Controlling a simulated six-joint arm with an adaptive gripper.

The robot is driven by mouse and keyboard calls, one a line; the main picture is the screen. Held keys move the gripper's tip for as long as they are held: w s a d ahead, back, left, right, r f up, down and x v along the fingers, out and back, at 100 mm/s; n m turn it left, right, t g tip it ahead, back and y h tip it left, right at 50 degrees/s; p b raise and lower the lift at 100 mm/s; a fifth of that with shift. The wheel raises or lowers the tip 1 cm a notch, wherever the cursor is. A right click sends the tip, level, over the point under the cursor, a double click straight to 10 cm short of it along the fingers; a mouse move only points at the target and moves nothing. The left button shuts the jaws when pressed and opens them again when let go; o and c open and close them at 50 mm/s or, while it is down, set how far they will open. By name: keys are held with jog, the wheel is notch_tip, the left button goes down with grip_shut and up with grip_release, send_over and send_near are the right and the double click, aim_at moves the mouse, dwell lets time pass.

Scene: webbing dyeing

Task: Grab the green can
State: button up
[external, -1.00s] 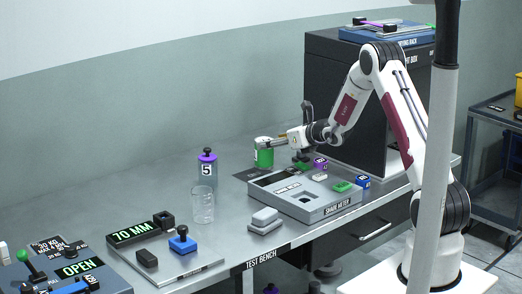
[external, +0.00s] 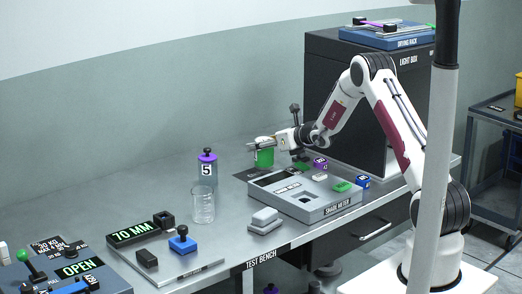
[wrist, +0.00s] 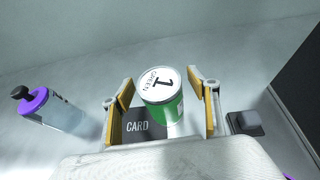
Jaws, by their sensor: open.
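The green can (external: 264,157) stands upright at the back of the bench, behind the shade meter. In the wrist view the can (wrist: 168,114) shows a white top marked "1 GREEN" and a green side. My gripper (wrist: 160,103) is open, with one yellow-padded finger on each side of the can and a gap visible at the left. In the external view my gripper (external: 262,144) reaches in from the right at the height of the can's upper part and partly covers it.
A dark card (wrist: 138,124) lies beside the can. A purple-topped bottle marked 5 (external: 207,168) stands to the left, with a clear beaker (external: 202,205) nearer the front. The shade meter (external: 318,208) lies in front. The black light box (external: 345,95) rises to the right.

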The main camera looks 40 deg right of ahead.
dwell(0.4)
jog(key=c, duration=1.5)
jog(key=shift+r, duration=0.1)
jog(key=shift+r, duration=4.95)
